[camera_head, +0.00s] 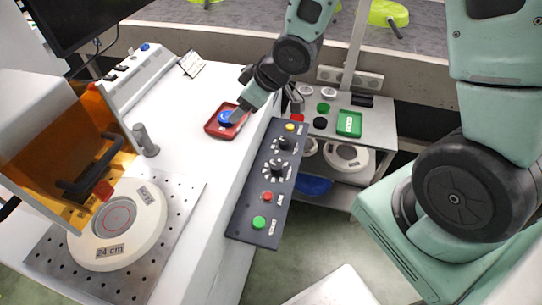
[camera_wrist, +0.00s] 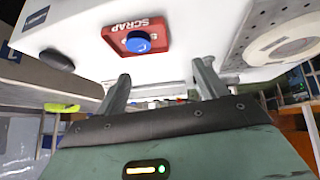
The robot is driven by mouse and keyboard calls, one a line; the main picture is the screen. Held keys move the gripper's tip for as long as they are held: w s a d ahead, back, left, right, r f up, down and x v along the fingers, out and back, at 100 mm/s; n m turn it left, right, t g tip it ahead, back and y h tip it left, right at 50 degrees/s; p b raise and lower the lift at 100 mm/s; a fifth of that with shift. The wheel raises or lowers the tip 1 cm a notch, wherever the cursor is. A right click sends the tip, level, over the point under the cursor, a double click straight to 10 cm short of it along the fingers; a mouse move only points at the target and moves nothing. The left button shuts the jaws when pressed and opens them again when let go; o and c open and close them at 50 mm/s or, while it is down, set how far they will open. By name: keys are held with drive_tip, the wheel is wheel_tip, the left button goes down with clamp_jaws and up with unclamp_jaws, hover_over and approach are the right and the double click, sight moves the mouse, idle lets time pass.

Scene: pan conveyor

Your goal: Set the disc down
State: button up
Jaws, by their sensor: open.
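The blue disc (camera_head: 227,117) lies in the red tray (camera_head: 211,130) on the white worktop. In the wrist view the blue disc (camera_wrist: 138,42) rests in the red tray (camera_wrist: 164,48), which is marked SCRAP. My gripper (camera_head: 239,118) is at the tray's right side in the head view, close to the disc. In the wrist view my gripper (camera_wrist: 161,77) has its two fingers wide apart with nothing between them. The disc appears beyond the fingertips, clear of both.
A control panel (camera_head: 261,196) with buttons and knobs runs along the worktop's front edge. A round 24 cm plate (camera_head: 148,232) sits by an orange guard (camera_head: 62,160). A side table holds a green tray (camera_head: 349,134) and several discs. A grey post (camera_head: 145,140) stands left of the red tray.

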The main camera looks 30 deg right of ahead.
drive_tip(key=s+a+r+g+h, duration=0.1)
drive_tip(key=s+a+r+g, duration=0.1)
drive_tip(key=s, duration=0.6)
drive_tip(key=s+a+r+g+h, duration=0.1)
drive_tip(key=s+a+r+g, duration=0.1)
drive_tip(key=s, duration=0.6)
drive_tip(key=s+a+r+g+h, duration=0.1)
drive_tip(key=s+r, duration=0.3)
drive_tip(key=s, duration=0.5)
drive_tip(key=shift+a+r+m+g, duration=0.4)
drive_tip(key=shift+a+g, duration=0.2)
drive_tip(key=shift+a, duration=0.3)
drive_tip(key=shift+r+p, duration=0.75)
drive_tip(key=shift+p, duration=0.05)
